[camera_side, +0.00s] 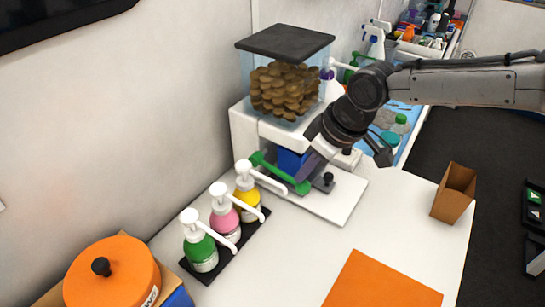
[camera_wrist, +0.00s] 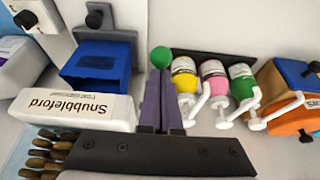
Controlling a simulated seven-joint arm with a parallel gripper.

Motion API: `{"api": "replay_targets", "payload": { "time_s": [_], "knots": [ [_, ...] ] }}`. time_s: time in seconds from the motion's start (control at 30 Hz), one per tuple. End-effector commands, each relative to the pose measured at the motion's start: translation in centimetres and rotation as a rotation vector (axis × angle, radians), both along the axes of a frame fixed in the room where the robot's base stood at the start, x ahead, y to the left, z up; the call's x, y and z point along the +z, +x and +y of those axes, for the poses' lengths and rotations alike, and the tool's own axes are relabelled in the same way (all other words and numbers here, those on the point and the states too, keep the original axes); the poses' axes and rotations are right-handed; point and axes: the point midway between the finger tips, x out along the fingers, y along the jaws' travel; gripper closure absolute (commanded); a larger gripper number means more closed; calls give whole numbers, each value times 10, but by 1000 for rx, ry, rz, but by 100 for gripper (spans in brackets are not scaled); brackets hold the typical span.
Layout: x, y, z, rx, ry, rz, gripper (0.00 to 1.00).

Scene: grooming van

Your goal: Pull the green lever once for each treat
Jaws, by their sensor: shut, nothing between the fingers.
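The treat dispenser (camera_side: 242,125) is a white machine with a clear hopper of brown treats (camera_side: 285,90) under a dark lid. Its green lever (camera_side: 280,173) sticks out at the front, low and slanting down to the right. In the wrist view the lever's round green end (camera_wrist: 161,57) shows just beyond my fingertips. My gripper (camera_side: 304,176) is shut and empty, its purple fingers (camera_wrist: 160,74) pointing down at the lever's end. I cannot tell whether they touch it. A blue bin (camera_wrist: 98,65) sits under the dispenser, partly hidden by my gripper in the side view.
Green, pink and yellow pump bottles (camera_side: 226,222) stand on a black tray left of the lever, close to it. An orange lidded pot (camera_side: 112,275) is at front left. An orange mat (camera_side: 380,285) and a brown open box (camera_side: 454,193) lie right. The counter between is clear.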

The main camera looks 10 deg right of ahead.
Motion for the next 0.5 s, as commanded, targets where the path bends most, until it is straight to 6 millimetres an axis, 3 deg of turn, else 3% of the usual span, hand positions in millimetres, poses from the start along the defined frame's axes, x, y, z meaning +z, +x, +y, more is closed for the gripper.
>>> {"api": "replay_targets", "payload": {
  "time_s": [0.5],
  "knots": [
    [43,0,0,0,-1,-1,100]
  ]
}}
